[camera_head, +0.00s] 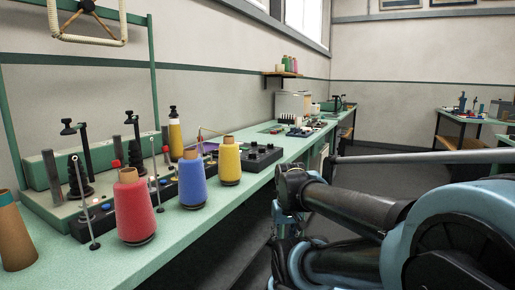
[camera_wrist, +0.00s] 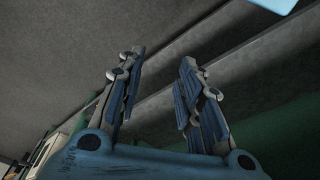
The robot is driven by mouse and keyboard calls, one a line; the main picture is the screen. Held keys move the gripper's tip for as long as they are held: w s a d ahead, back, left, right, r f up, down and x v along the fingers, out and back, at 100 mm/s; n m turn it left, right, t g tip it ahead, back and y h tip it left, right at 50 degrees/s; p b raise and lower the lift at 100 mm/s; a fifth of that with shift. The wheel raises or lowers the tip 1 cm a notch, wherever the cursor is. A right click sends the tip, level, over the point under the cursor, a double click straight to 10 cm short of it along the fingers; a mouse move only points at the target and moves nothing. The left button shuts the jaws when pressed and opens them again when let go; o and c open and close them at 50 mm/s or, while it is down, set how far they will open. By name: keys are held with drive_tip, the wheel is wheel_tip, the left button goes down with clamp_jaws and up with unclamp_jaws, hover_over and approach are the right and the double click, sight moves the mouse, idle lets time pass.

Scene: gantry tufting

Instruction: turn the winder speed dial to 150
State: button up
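No dial marked for winder speed can be read in either view. A black control box (camera_head: 262,158) with small knobs sits on the green bench behind the yellow cone; its markings are too small to read. A long dark strip with coloured buttons (camera_head: 107,206) runs behind the cones, in front of the green winder (camera_head: 75,172). My gripper (camera_wrist: 163,57) shows in the wrist view with its two fingers apart and nothing between them. It faces a plain grey surface, with no dial in that view. In the head view my folded arm stands right of the bench, apart from the box.
Red (camera_head: 135,208), blue (camera_head: 192,182) and yellow (camera_head: 229,162) yarn cones stand along the front of the bench (camera_head: 170,252). A brown cone (camera_head: 14,235) is at its left end. Thin upright rods rise among them. Open floor lies beyond my arm.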

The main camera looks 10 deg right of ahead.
drive_tip(key=shift+o, duration=1.6)
wheel_tip(320, 180, up, 2)
drive_tip(key=shift+s, duration=0.15)
wheel_tip(320, 180, up, 36)
drive_tip(key=m+g, duration=0.2)
drive_tip(key=m, duration=1.3)
hover_over(262, 148)
wheel_tip(262, 148, down, 17)
drive_tip(key=shift+f, duration=0.2)
